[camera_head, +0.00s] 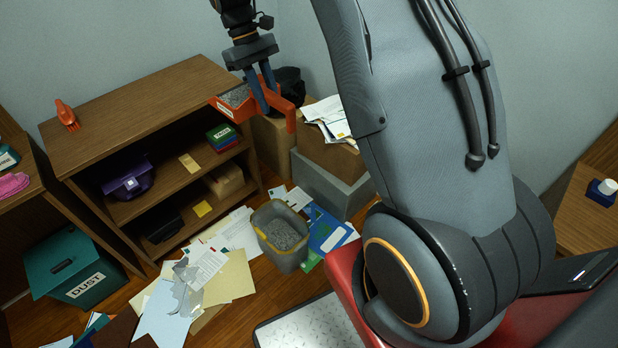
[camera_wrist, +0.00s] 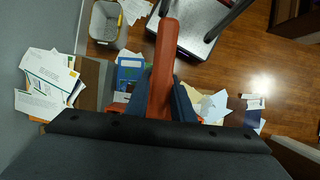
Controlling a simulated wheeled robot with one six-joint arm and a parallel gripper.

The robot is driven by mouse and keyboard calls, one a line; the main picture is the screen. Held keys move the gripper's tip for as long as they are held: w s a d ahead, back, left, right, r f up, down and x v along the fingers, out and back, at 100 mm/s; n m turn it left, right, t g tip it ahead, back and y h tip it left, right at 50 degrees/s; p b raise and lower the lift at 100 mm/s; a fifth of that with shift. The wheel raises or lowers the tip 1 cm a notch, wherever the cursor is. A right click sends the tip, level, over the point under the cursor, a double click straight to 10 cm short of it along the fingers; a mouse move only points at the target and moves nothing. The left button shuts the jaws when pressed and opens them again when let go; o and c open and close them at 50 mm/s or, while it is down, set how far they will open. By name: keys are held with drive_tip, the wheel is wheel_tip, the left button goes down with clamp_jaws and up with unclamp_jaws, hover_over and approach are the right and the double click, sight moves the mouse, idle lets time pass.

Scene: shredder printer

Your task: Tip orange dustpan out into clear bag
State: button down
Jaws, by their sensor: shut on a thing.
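The orange dustpan (camera_head: 229,109) is held in the air near the front right edge of the wooden shelf, with grey shredded bits in its pan. My gripper (camera_head: 264,103) is shut on its handle, which runs vertically between the fingers in the wrist view (camera_wrist: 163,72). The pan looks about level in the head view. A grey bin (camera_head: 269,246) stands on the floor below, holding grey shreds; it also shows in the wrist view (camera_wrist: 95,43). A crumpled translucent grey piece (camera_head: 186,290) lies on the papers; I cannot tell whether it is the clear bag.
The wooden shelf (camera_head: 130,95) carries an orange brush (camera_head: 67,115) on top. A teal DUST box (camera_head: 75,270) stands at lower left. Cardboard boxes (camera_head: 325,155) and a black bag-like thing (camera_head: 289,82) stand behind my gripper. Papers cover the floor around the bin.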

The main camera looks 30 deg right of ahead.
drive_tip(key=w+d+f+n+t+h+b, duration=0.1)
drive_tip(key=w+d+f+n+b, duration=0.25)
drive_tip(key=f, duration=0.55)
drive_tip(key=w+d+f+n+h+b, duration=0.1)
drive_tip(key=d+f+n+b, duration=0.1)
drive_tip(key=d+f+b, duration=0.35)
drive_tip(key=w+d+f+n+t+b, duration=0.1)
drive_tip(key=w+d+f+n+b, duration=0.3)
drive_tip(key=f, duration=0.7)
drive_tip(key=d+f+n+t+b, duration=0.1)
drive_tip(key=f+n+b, duration=0.3)
drive_tip(key=f, duration=0.8)
drive_tip(key=d+f+n+t+b, duration=0.2)
drive_tip(key=f+n+b, duration=0.2)
drive_tip(key=f, duration=0.8)
drive_tip(key=shift+d+f+t+h+b, duration=0.2)
drive_tip(key=shift+t+h+b, duration=0.1)
drive_tip(key=shift+b, duration=0.35)
drive_tip(key=shift+d, duration=0.1)
drive_tip(key=s+a+r+t+h+b, duration=0.2)
drive_tip(key=a+r+h+b, duration=0.1)
drive_tip(key=a+h, duration=0.3)
drive_tip(key=s+a+r+t+h+b, duration=0.2)
drive_tip(key=a+r+h, duration=0.4)
drive_tip(key=a, duration=0.3)
drive_tip(key=shift+s+a+b, duration=0.4)
drive_tip(key=shift+s+b, duration=0.15)
drive_tip(key=shift+b, duration=0.25)
